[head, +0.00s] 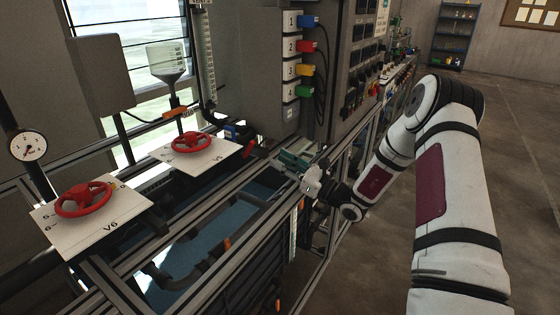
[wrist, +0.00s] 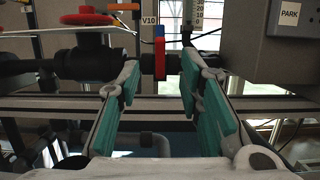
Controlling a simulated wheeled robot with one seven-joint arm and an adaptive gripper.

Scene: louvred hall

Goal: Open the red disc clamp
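The red piece appears beyond the fingertips, framed by the gap.
In the wrist view a red valve (wrist: 88,40) stands left of the fingers, and a grey PARK box (wrist: 270,50) is at upper right. In the head view two red handwheels (head: 83,199) (head: 192,142) sit on white plates. A grey cabinet (head: 345,70) stands behind my gripper.

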